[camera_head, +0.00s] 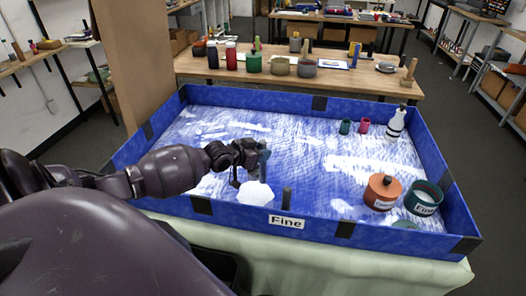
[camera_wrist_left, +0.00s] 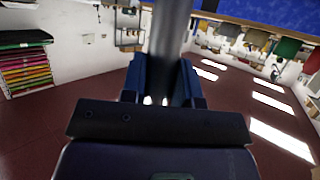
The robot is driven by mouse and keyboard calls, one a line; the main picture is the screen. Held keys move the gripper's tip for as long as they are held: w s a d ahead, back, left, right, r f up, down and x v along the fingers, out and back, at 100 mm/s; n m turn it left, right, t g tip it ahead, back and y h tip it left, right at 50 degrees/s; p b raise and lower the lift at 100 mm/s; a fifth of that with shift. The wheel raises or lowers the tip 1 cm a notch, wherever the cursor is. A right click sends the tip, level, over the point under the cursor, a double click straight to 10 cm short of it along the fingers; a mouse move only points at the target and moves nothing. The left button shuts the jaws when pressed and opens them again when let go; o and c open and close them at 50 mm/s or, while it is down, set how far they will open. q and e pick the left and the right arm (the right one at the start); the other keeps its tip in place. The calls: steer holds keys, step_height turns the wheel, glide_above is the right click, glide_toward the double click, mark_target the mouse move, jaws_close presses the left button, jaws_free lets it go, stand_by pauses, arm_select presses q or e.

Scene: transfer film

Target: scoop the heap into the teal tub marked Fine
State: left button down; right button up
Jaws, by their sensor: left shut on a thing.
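The teal tub marked Fine (camera_head: 424,198) stands open at the right end of the blue tray, with white inside its rim. A white mound (camera_head: 255,193), which looks like the heap, lies near the tray's front wall, left of middle. My left gripper (camera_head: 260,158) is just above and behind the mound, shut on a grey rod-like handle that shows in the left wrist view (camera_wrist_left: 170,40). The handle's far end is out of that view, so I cannot tell whether its tool touches the mound. My right gripper is not in view.
The blue tray (camera_head: 310,215) has raised walls and a white-streaked floor. A lidded terracotta pot (camera_head: 381,192) stands just left of the tub. A white bottle (camera_head: 395,127) and small green (camera_head: 345,127) and red (camera_head: 364,126) cups are at the back right. The middle is clear.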

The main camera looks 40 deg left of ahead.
mark_target(262, 172)
arm_select(q)
steer(key=shift+w+f+b, duration=0.1)
steer(key=shift+f+b, duration=1.8)
steer(key=shift+f, duration=0.2)
steer(key=shift+f+b, duration=0.6)
steer(key=shift+f, duration=0.05)
steer(key=shift+f+b, duration=0.5)
steer(key=shift+f, duration=0.3)
steer(key=shift+f+b, duration=0.35)
steer(key=shift+f, duration=0.75)
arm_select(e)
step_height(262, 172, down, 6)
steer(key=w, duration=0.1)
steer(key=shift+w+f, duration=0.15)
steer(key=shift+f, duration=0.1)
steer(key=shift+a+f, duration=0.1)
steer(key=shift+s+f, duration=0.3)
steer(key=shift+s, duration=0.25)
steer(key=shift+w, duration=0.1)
